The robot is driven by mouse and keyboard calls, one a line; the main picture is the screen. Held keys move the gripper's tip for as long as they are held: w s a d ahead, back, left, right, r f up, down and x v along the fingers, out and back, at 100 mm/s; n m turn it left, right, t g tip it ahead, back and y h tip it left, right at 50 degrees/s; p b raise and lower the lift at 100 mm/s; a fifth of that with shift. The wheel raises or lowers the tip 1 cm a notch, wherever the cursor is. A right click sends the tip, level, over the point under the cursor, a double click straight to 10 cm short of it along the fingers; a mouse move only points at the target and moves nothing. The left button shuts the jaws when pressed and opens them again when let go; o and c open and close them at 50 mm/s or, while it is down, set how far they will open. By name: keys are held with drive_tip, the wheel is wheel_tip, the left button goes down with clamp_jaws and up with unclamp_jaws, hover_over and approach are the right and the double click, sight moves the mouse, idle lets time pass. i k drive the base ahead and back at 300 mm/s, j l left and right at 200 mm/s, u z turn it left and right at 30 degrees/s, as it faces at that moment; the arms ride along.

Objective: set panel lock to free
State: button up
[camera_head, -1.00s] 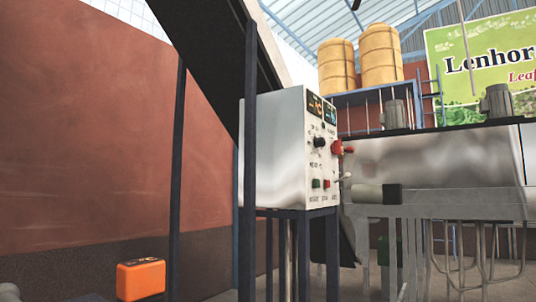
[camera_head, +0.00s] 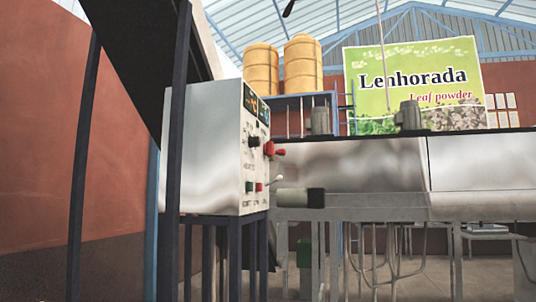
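The control panel box (camera_head: 198,145) stands left of the middle on a dark blue frame, its control face turned right and seen at a steep angle. On that face are a black knob (camera_head: 254,141), a red handle (camera_head: 273,149), a green button (camera_head: 249,187) and a red button (camera_head: 259,187). A small light-coloured lever (camera_head: 275,179) sticks out at the lower right edge. The labels are too small to read, so I cannot tell which control is the panel lock or how it is set. My gripper is not in view.
Dark posts (camera_head: 174,170) stand in front of the box's left side. A grey cylinder with a black end (camera_head: 300,197) juts out right of the panel. A long metal machine (camera_head: 350,165) runs to the right edge. Some floor shows at lower right.

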sight(281, 152)
drive_tip(key=i+l, duration=0.4)
drive_tip(key=i, duration=0.15)
drive_tip(key=i+l, duration=0.35)
drive_tip(key=i, duration=0.2)
